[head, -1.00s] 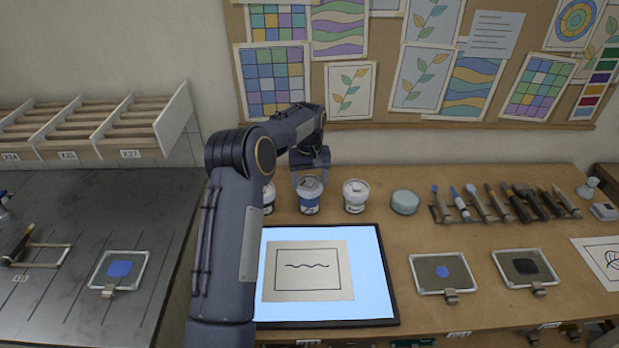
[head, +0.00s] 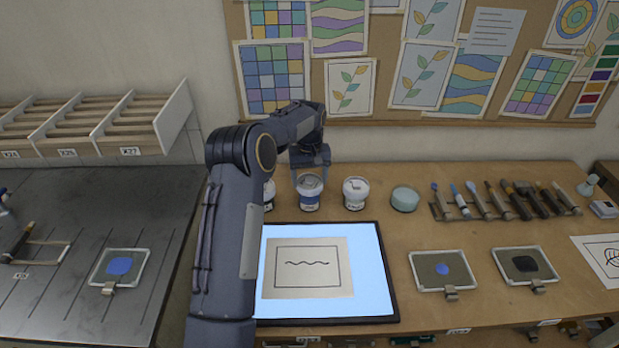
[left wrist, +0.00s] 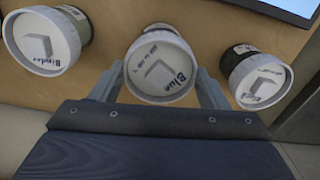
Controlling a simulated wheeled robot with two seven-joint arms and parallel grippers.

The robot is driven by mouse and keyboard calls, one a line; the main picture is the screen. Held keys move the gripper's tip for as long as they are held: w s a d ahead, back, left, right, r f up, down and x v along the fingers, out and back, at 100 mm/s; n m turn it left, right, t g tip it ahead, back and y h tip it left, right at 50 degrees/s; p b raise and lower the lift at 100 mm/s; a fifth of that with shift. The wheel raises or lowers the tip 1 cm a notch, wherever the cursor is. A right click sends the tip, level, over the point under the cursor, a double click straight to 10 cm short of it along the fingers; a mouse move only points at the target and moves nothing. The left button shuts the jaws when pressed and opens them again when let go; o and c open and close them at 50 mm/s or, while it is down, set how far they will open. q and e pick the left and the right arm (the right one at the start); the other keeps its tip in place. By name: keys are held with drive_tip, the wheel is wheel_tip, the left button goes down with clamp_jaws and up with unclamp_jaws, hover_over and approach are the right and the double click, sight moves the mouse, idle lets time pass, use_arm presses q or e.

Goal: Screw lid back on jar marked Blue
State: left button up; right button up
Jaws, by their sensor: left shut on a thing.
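The jar marked Blue (head: 309,198) stands upright on the bench behind the light panel, with a blue band on its side. Its white lid (left wrist: 160,66), lettered "Blue", sits on top of it in the left wrist view. My left gripper (head: 309,177) comes down over this jar from above. Its fingers (left wrist: 160,85) lie on either side of the lid and are shut on it. Whether the lid's thread is engaged cannot be told. My right gripper is not in view.
A jar marked Binder (left wrist: 45,45) stands close on one side, also at the right in the head view (head: 355,193). Another lidded jar (left wrist: 258,80) stands close on the other side. A lit panel (head: 375,300) with a drawing lies in front; a round pale tub (head: 405,199) stands further right.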

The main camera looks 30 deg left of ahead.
use_arm(q)
drive_tip(key=shift+f+b, duration=0.3)
drive_tip(key=shift+f, duration=0.55)
idle(2.0)
drive_tip(key=shift+m, duration=0.9)
drive_tip(key=m, duration=0.3)
drive_tip(key=shift+s+f+p, duration=0.1)
drive_tip(key=shift+p, duration=0.3)
drive_tip(key=shift+m, duration=0.4)
